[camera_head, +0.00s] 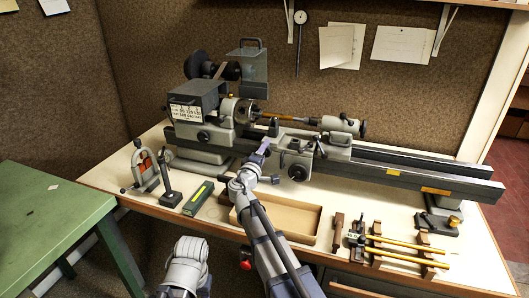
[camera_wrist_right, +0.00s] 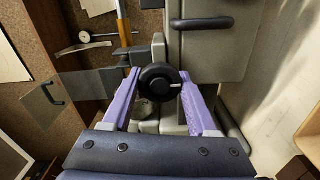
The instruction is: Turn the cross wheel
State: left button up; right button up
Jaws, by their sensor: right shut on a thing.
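The cross wheel, a small round black wheel (camera_wrist_right: 159,84), shows in the right wrist view in front of the grey lathe carriage (camera_head: 296,150). My right gripper (camera_wrist_right: 158,82) has its two purple fingers on opposite sides of the wheel and is shut on it. In the head view my right gripper (camera_head: 264,147) reaches in from below to the left part of the carriage, and it hides much of what it holds. My left gripper is not in view.
The lathe bed (camera_head: 400,172) runs to the right. A shallow wooden tray (camera_head: 302,236) lies below my right gripper. A green box (camera_head: 198,198) and a small stand (camera_head: 171,196) are left of it. A green table (camera_head: 45,215) stands at left.

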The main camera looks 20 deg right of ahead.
jog(key=n, duration=0.3)
jog(key=shift+n, duration=2)
jog(key=shift+f, duration=0.1)
jog(key=o, duration=1.4)
jog(key=shift+v, duration=3.9)
